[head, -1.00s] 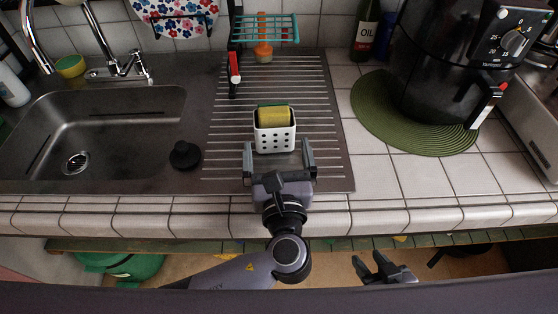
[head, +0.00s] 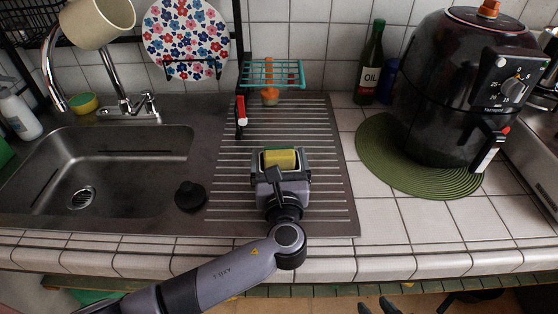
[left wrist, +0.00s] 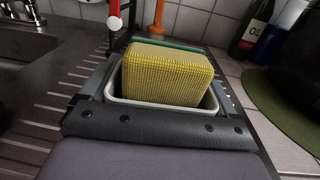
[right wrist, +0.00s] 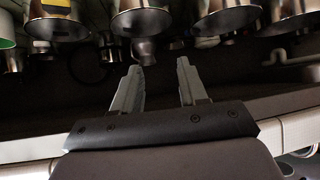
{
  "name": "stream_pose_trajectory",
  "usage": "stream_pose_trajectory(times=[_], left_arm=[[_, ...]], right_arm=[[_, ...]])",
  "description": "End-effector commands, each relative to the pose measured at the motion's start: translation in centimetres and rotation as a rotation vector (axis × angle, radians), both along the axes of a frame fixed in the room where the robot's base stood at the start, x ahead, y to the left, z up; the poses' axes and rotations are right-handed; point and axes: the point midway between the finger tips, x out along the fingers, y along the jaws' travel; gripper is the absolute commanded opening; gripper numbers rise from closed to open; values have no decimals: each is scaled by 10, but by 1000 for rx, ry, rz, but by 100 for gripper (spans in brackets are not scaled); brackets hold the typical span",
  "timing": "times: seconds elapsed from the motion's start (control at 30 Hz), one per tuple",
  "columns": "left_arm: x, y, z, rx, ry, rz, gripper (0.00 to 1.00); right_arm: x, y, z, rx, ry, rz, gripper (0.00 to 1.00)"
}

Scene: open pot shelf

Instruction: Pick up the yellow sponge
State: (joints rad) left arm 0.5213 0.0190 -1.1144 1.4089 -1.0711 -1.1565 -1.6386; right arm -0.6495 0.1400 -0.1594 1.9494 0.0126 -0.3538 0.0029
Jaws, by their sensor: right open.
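The yellow sponge (head: 280,158) stands upright in a white holder (left wrist: 150,107) on the ribbed drainboard. A green layer shows along its back. In the left wrist view the sponge (left wrist: 168,74) sticks up above the holder's rim. My left gripper (head: 281,163) is low over the drainboard, with its fingers apart on either side of the holder. I cannot tell whether they press on its walls. The sponge's lower part is hidden in the holder. My right gripper (right wrist: 163,85) is open and empty, below the counter's front edge; its fingertips (head: 375,305) show at the head view's bottom edge.
A black stopper (head: 190,196) lies left of the holder, beside the sink (head: 120,165). A red-and-black item (head: 240,115) and a teal rack (head: 272,73) are behind. A black air fryer (head: 460,90) stands on a green mat (head: 385,165). Tiles at right front are clear.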

Motion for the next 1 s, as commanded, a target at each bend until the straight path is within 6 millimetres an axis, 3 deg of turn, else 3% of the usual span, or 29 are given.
stream_pose_trajectory(times=[0.03, 0.07, 0.4, 0.43, 0.5, 0.57, 0.77, 0.87, 1.0], left_arm=[[0, 0, 0, 0, 0, 0, 67], [0, 0, 0, 0, 0, 0, 58], [0, 0, 0, 1, 0, 0, 57], [0, 0, 0, 1, 0, 1, 57], [0, 0, 0, 1, 0, 1, 57], [0, 0, 0, 1, 0, 1, 57], [0, 0, -1, 1, 1, 1, 57], [0, 0, -1, 1, 1, 1, 57], [0, 0, 0, 1, 1, 1, 57]], right_arm=[[0, 0, 0, 0, 0, 0, 43], [0, 0, 0, 0, 0, 0, 43], [0, 0, 0, 0, 0, 0, 43], [0, 0, 0, 0, 0, 0, 46], [0, 0, -1, -5, 1, 4, 68], [-2, 0, -4, -24, 4, 21, 68], [-18, -8, -36, -239, 36, 211, 68], [-34, -22, -62, -425, 59, 379, 68], [-59, -56, -96, -702, 89, 630, 68]])
